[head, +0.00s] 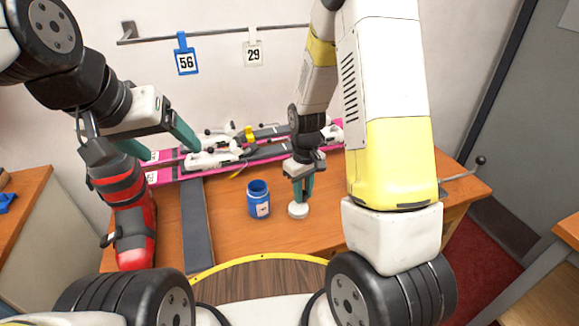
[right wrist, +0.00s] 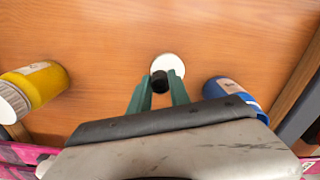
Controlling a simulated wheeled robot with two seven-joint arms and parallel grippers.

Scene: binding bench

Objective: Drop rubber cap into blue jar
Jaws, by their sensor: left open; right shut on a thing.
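The blue jar (head: 258,204) stands upright and open on the wooden bench, left of my right gripper (head: 300,198). It also shows in the right wrist view (right wrist: 232,92), at the right. My right gripper points down and is shut on a small black rubber cap (right wrist: 159,82), seen between its fingertips in the right wrist view. The cap is hidden in the head view. A round white disc (head: 298,210) lies just under those fingertips; whether the cap touches it I cannot tell. My left gripper (head: 172,155) is open and empty over the bench's left part.
Pink skis (head: 170,176) with white bindings lie along the back of the bench. A dark strip (head: 197,230) and a red and black object (head: 130,212) are at the left. Bench around the blue jar is clear.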

